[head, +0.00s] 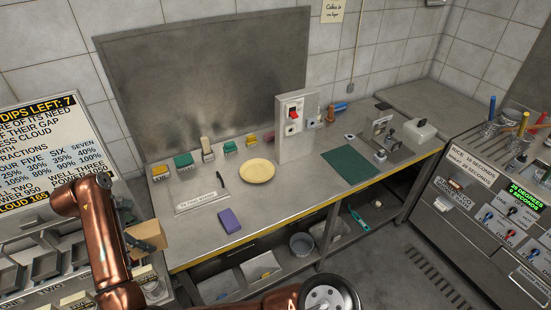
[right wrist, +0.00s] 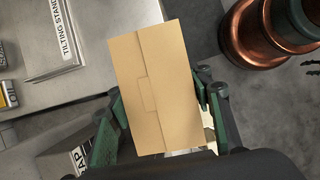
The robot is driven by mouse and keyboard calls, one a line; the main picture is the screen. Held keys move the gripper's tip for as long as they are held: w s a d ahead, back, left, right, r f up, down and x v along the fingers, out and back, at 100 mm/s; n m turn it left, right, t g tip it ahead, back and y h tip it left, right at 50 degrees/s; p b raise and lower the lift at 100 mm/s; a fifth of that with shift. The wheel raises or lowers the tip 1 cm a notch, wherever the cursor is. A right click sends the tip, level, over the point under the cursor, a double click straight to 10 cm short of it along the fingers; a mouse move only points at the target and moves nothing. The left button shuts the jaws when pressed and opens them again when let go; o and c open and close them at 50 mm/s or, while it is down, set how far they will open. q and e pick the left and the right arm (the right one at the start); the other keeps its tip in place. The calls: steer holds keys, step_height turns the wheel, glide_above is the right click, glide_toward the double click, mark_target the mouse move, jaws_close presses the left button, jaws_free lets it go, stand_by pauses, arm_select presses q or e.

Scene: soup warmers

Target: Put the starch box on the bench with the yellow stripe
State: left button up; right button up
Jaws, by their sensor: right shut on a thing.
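A plain tan cardboard box (head: 150,234), which I take to be the starch box, is held at the left of the head view. It fills the middle of the right wrist view (right wrist: 155,85), and no label shows on it. My right gripper (head: 134,242) is shut on it, with green fingers on both sides in the wrist view (right wrist: 160,118). The steel bench with the yellow stripe (head: 290,205) along its front edge is to the right of the box. The box is off the bench, left of its near end. My left gripper is not in view.
The bench holds a yellow plate (head: 257,171), a purple block (head: 229,220), a white labelled plate (head: 202,200), a green mat (head: 350,167) and a switch panel (head: 297,125). Bare steel lies between the purple block and the green mat. A control console (head: 490,220) stands at the right.

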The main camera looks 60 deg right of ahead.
steer(key=shift+a+f, duration=0.15)
steer(key=shift+a, duration=0.05)
steer(key=d+f, duration=0.3)
steer(key=d, duration=0.1)
steer(key=d+f, duration=0.2)
steer(key=d, duration=0.2)
steer(key=s+d+f, duration=0.1)
steer(key=d+f, duration=0.2)
steer(key=d, duration=0.2)
steer(key=shift+f, duration=0.35)
steer(key=shift+d+f+b, duration=0.25)
steer(key=shift+b, duration=0.05)
steer(key=x, duration=0.3)
steer(key=shift+w+a+f, duration=0.2)
steer(key=shift+w+f, duration=0.05)
steer(key=shift+f, duration=0.2)
steer(key=shift+f, duration=0.25)
steer(key=o, duration=1.5)
steer(key=shift+c, duration=0.2)
